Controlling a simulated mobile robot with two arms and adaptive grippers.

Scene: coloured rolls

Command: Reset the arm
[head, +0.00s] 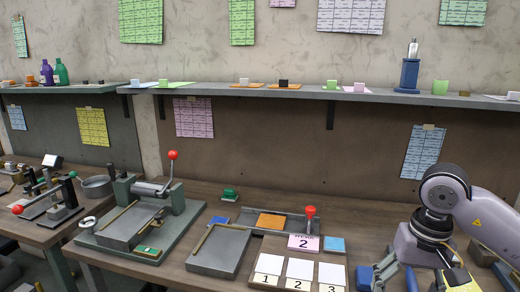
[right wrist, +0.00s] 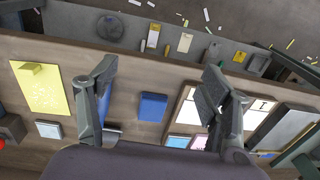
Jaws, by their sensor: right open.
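My right arm (head: 440,190) comes in from the right of the head view, bent over the right end of the workbench. In the right wrist view my right gripper (right wrist: 157,85) is open, its two dark fingers wide apart with nothing between them. A blue block (right wrist: 152,107) lies on the bench below, in the gap between the fingers as seen from the wrist. My left gripper and left arm are not in the head view.
The workbench holds a white card board (head: 299,284) numbered 1 to 3, a grey tray (head: 222,252) and a red-knobbed press (head: 150,215). A yellow pad (right wrist: 42,88) lies near the right gripper. A shelf (head: 300,91) runs along the wall behind.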

